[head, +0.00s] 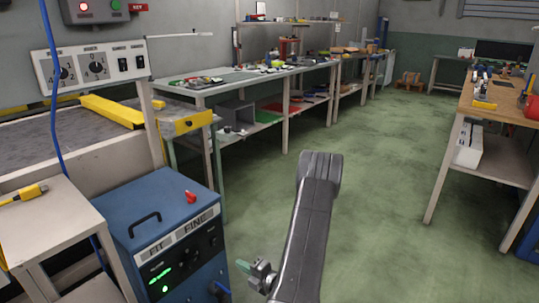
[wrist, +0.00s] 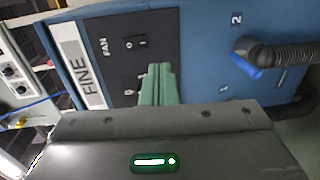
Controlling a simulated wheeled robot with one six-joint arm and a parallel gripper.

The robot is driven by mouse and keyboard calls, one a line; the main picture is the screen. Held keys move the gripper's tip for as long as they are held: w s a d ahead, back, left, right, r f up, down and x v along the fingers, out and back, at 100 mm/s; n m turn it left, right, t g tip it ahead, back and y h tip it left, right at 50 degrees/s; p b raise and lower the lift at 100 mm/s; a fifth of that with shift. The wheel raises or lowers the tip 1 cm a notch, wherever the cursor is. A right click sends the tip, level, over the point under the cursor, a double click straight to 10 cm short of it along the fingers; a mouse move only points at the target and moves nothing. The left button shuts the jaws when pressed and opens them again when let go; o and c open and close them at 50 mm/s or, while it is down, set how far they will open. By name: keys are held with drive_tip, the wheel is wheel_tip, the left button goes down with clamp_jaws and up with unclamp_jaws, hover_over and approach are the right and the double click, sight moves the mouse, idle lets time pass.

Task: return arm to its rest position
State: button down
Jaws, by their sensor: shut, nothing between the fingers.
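My gripper (head: 242,266) shows low in the head view, below my dark grey arm link, with its green fingers pointing left. It is beside the right side of the blue machine (head: 160,212). In the wrist view, the green fingers of my gripper (wrist: 158,70) are together with nothing held. Behind them is the blue machine (wrist: 206,40), with its FINE label, fan switch and black hose. I cannot tell the exact gap between the fingertips and the machine.
A red object (head: 190,197) lies on the blue machine's top. A small table (head: 60,222) stands left of it, and a conveyor (head: 50,140) is behind. A long workbench (head: 215,88) runs along the wall. Another bench (head: 508,100) is at right. Green floor (head: 385,200) between is clear.

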drive_tip(key=w+a+r, duration=0.2)
drive_tip(key=w+a, duration=0.1)
drive_tip(key=a, duration=0.1)
drive_tip(key=p+v, duration=0.1)
drive_tip(key=v, duration=0.5)
drive_tip(key=shift+w, duration=0.1)
drive_tip(key=shift+a, duration=0.1)
